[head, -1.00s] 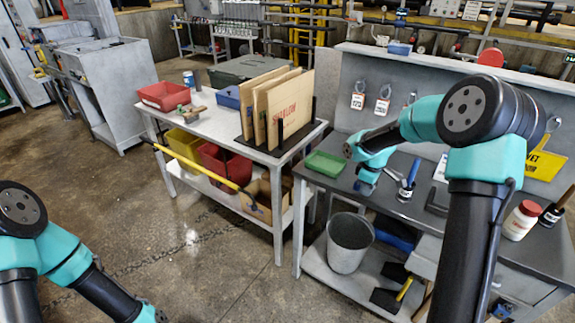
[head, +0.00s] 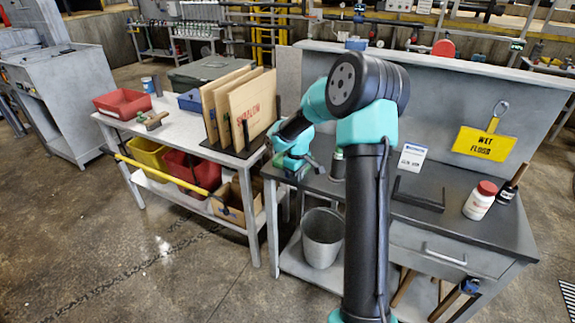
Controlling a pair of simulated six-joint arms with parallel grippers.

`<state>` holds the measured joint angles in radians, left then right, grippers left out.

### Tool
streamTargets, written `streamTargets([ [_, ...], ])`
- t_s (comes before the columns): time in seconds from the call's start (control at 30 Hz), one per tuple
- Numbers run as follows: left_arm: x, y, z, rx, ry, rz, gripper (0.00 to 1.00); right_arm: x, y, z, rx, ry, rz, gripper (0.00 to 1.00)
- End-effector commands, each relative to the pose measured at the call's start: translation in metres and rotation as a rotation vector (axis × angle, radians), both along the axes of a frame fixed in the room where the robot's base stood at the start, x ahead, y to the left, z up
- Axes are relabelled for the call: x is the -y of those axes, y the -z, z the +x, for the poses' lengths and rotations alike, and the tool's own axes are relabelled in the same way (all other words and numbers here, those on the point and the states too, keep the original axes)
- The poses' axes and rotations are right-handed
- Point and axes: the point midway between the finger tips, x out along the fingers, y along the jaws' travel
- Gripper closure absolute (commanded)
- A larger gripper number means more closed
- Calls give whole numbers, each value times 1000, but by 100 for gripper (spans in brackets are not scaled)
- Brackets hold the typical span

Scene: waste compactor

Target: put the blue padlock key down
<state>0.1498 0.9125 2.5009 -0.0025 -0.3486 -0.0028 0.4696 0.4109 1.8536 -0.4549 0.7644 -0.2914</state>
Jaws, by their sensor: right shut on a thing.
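My right gripper (head: 293,166) is at the left end of the grey workbench (head: 415,213), low over the spot where the small green tray lies. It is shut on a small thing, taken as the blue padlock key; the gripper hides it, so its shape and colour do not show. The green tray is mostly covered by the gripper, and I cannot tell whether the held thing touches it. My left gripper is out of view.
A white bottle with a red cap (head: 480,200), a black bracket (head: 418,194) and a small card (head: 412,158) stand on the bench. A bucket (head: 322,238) stands below.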

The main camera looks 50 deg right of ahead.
Motion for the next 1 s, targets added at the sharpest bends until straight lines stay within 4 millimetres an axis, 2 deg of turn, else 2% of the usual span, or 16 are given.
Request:
streamTargets([
  [0.17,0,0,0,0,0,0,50,3,0,3,0,-1,0,100],
  [0.27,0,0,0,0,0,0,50,11,2,10,1,1,-1,100],
  [1.0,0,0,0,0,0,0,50,103,14,88,0,0,0,100],
])
